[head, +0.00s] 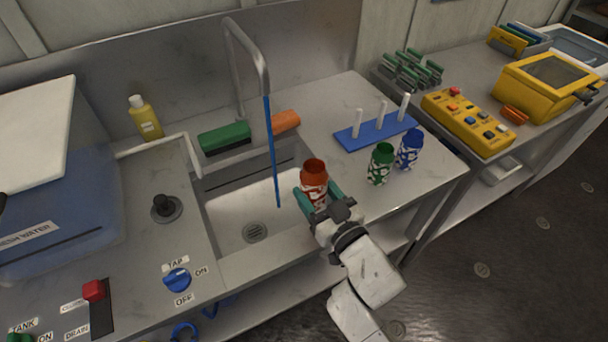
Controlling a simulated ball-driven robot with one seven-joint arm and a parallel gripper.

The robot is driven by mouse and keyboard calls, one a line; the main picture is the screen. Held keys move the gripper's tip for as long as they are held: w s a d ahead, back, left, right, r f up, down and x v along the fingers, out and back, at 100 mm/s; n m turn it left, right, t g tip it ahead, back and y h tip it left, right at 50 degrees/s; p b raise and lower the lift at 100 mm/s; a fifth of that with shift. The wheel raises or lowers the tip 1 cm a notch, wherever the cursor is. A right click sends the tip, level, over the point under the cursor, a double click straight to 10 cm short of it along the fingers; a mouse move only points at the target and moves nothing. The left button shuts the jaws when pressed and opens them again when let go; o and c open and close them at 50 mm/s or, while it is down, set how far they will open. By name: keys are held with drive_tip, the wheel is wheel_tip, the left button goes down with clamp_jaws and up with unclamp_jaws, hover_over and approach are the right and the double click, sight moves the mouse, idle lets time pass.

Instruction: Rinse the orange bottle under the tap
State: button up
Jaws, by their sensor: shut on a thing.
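The orange bottle (314,178), patterned red and white lower down, is upright with its open mouth up. My gripper (318,196) has teal fingertips shut around its lower part. The bottle appears over the right edge of the sink (228,212). The grey tap (263,70) arches above the basin, and a thin straight blue stream (272,155) runs from its spout down into the sink. The bottle is to the right of the stream, apart from it in the picture. The blue tap knob (177,279) sits between ON and OFF labels; its exact setting is unclear.
A green bottle (380,164) and a blue bottle (410,148) stand right of my gripper, before a blue peg rack (375,132). A green sponge (224,137), an orange sponge (285,122) and a yellow bottle (146,118) are behind the sink. A water tank (50,200) stands left.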

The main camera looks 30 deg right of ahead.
drive_tip(key=w+a+b, duration=0.2)
drive_tip(key=w+b, duration=0.2)
drive_tip(key=w, duration=1.2)
drive_tip(key=shift+a, duration=0.3)
drive_tip(key=shift+w, duration=0.1)
drive_tip(key=o, duration=0.4)
drive_tip(key=shift+r, duration=0.1)
drive_tip(key=c, duration=0.8)
idle(0.8)
drive_tip(key=shift+s, duration=4.5)
drive_tip(key=shift+c, duration=0.2)
